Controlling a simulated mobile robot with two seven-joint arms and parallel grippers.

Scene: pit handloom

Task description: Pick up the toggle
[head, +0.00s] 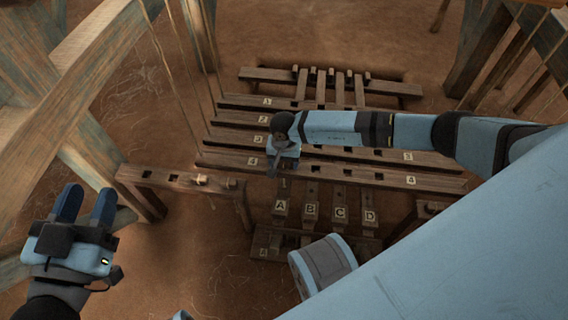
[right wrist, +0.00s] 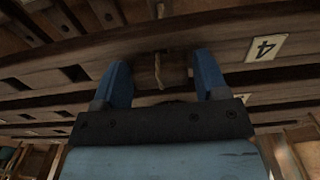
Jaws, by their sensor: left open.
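A small wooden block with a cord (right wrist: 158,72), which looks like a toggle, sits between the two fingers of my right gripper (right wrist: 162,82) in the right wrist view. The fingers flank it; whether they press on it I cannot tell. In the head view my right gripper (head: 273,170) points down at the bar marked 4, its tips mostly hidden. A small pale wooden piece (head: 201,179), possibly another toggle, lies on the left bench (head: 150,176). My left gripper (head: 88,205) is open and empty, to the left of that bench.
Long bars numbered 1 to 4 (head: 345,160) lie across the middle. Treadles lettered A to D (head: 311,207) are in front of them. Loom posts (head: 75,115) and hanging cords stand at the left. Bare earth (head: 190,250) shows at front left.

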